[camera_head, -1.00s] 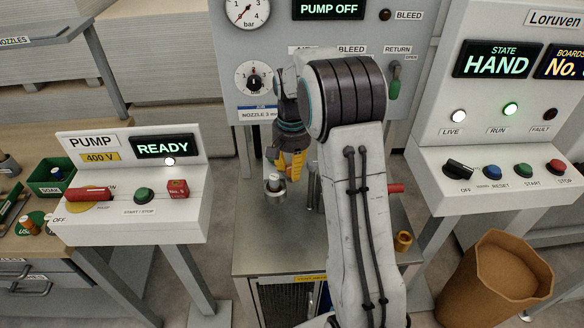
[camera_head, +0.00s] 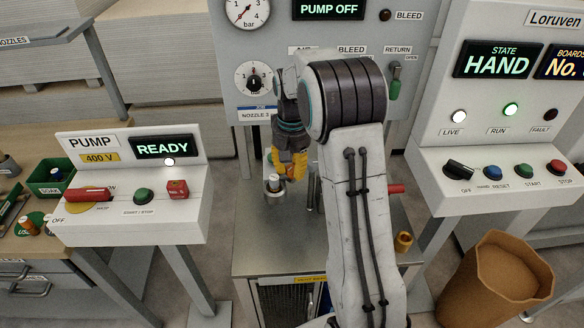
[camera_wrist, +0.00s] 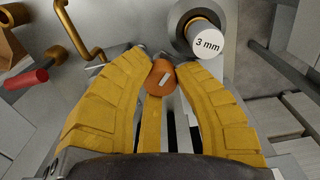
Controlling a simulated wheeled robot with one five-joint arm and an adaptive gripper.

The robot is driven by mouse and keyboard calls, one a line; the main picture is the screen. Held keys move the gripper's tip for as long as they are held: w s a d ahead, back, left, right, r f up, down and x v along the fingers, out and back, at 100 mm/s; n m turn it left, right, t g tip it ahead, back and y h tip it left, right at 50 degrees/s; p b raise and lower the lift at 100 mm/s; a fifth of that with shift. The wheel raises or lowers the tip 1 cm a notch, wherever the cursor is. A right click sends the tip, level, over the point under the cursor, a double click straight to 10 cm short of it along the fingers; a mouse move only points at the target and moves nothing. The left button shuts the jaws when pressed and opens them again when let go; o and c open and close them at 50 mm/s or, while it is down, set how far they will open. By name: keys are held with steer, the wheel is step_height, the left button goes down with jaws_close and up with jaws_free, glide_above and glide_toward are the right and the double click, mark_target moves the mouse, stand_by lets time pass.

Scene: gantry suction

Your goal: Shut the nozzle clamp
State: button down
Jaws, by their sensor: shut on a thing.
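My gripper (camera_wrist: 160,75) has its two yellow fingers closed around an orange knob (camera_wrist: 163,82) with a small grey mark. The knob sits by the clamp's metal bars (camera_wrist: 180,125), just beside the nozzle. The nozzle (camera_wrist: 207,38), marked "3 mm", stands in a round metal seat, apart from the fingers. In the head view my gripper (camera_head: 291,165) is above the steel cabinet top, right of the nozzle (camera_head: 273,184). My arm and fingers hide the knob there, and I cannot tell how far the clamp is turned.
A red handle (camera_head: 396,188) sticks out right of my arm, with a brass-coloured cup (camera_head: 403,241) in front of it. The pump panel (camera_head: 135,205) stands left, the control desk (camera_head: 500,175) right. The cabinet top (camera_head: 255,245) is bare at front left.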

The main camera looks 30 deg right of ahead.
mark_target(292, 168)
steer(key=shift+s+f, duration=0.1)
steer(key=shift+f, duration=0.05)
steer(key=c, duration=0.9)
jaws_free()
step_height(292, 168, up, 12)
